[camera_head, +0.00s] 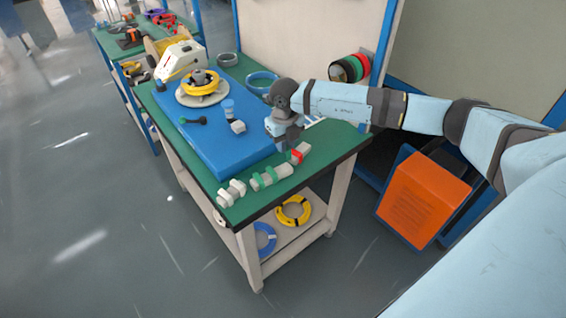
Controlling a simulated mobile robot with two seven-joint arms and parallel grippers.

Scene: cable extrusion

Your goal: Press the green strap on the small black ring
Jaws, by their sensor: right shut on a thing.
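My right gripper (287,141) is above the front right part of the green table, its fingers pointing down. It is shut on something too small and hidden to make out. Below and left of it lies a grey cylindrical piece (284,171) with green bands (258,182) around it. A pale piece with a red band (297,156) is just beside the fingertips; I cannot tell whether they touch. I cannot single out the small black ring at this size. My left gripper is not in view.
A blue mat (210,152) covers much of the green table (330,146). On it are a yellow coil (187,86) on a round stand, a dark tool (192,121) and small blocks. White blocks (232,192) lie at the front edge. Coloured coils (351,67) hang on the panel behind.

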